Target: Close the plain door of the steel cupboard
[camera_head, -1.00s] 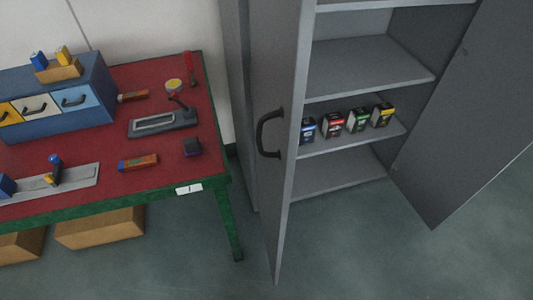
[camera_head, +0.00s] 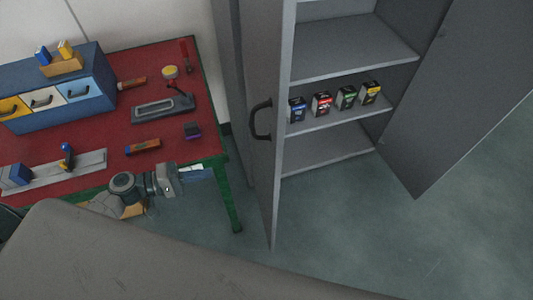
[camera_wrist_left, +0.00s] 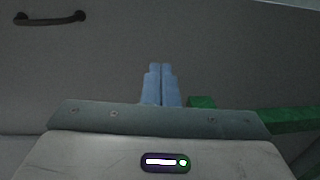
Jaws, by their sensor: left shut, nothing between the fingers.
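The steel cupboard (camera_head: 335,72) stands open, both doors swung out. Its left door (camera_head: 262,175) has a dark handle (camera_head: 260,120) and shows nearly edge-on. Its right door (camera_head: 437,100) stands wide open and shows no handle on its visible face. My left gripper (camera_head: 200,172) is at the table's front right corner, left of the left door and apart from it. In the left wrist view its blue fingers (camera_wrist_left: 161,85) are shut and empty, with a grey door panel (camera_wrist_left: 220,55) and a handle (camera_wrist_left: 50,19) beyond. My right gripper is not in view.
A red table (camera_head: 95,148) with green edges stands on the left, carrying a blue drawer box (camera_head: 70,95) and tools. Small boxes (camera_head: 322,103) stand on a cupboard shelf. A large grey shape hides the lower foreground. Floor right of the left door is clear.

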